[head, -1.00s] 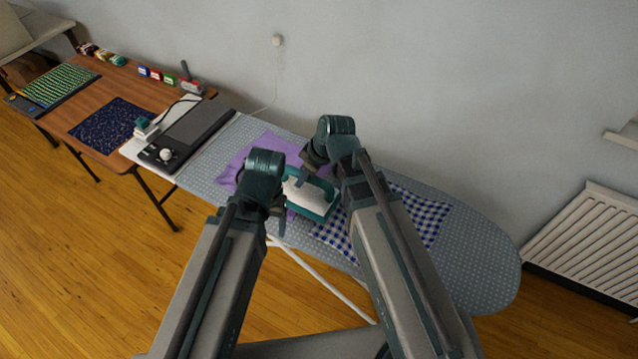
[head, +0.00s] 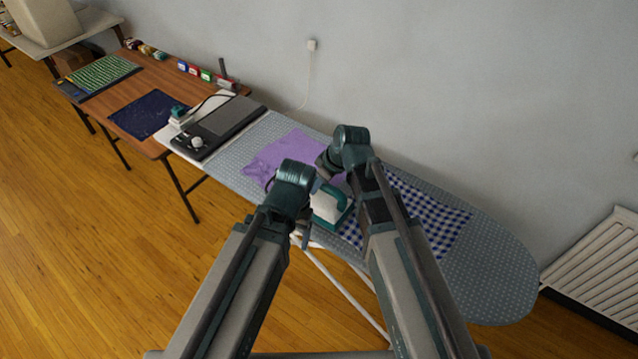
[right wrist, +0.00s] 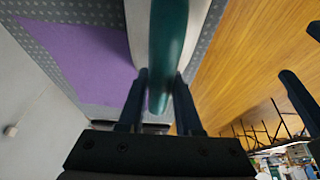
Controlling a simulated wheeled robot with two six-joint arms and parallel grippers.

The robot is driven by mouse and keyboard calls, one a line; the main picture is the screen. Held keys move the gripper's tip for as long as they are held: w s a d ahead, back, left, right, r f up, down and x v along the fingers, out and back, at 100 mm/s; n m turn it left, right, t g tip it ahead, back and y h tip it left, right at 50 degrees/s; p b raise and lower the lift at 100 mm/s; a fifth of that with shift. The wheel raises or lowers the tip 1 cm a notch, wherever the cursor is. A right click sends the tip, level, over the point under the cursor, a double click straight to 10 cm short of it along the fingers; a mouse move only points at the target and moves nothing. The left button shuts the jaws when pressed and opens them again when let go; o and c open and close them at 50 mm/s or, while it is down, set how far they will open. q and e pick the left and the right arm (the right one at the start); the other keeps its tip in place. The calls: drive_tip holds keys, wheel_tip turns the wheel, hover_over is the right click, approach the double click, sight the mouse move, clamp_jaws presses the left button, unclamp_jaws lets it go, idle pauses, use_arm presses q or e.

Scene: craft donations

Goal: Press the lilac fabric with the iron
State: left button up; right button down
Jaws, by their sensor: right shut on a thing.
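The lilac fabric (head: 292,149) lies on the ironing board (head: 490,285), with a creased-looking left end; my arms hide part of it. It is also in the right wrist view (right wrist: 85,58). The white and teal iron (head: 329,212) is at the near side of the board, by the lilac fabric's right end. My right gripper (right wrist: 158,88) is shut on its teal handle (right wrist: 168,45). I cannot tell whether the soleplate touches the board. My left gripper (head: 303,232) is beside the iron, fingers apart and empty, partly hidden by its wrist.
A blue checked cloth (head: 440,222) lies on the board's right part. A dark pad with a knob (head: 225,120) stands at the board's left end. A brown table (head: 100,105) beyond holds a navy cloth (head: 145,112) and small items. A wall runs behind; a radiator (head: 600,255) is right.

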drive_tip(key=shift+f, duration=0.15)
drive_tip(key=shift+f+b, duration=0.2)
drive_tip(key=shift+b, duration=0.2)
drive_tip(key=shift+r, duration=0.1)
drive_tip(key=w+a, duration=0.8)
drive_tip(key=a, duration=0.3)
drive_tip(key=shift+a, duration=0.15)
idle(0.7)
drive_tip(key=shift+w, duration=0.15)
idle(0.3)
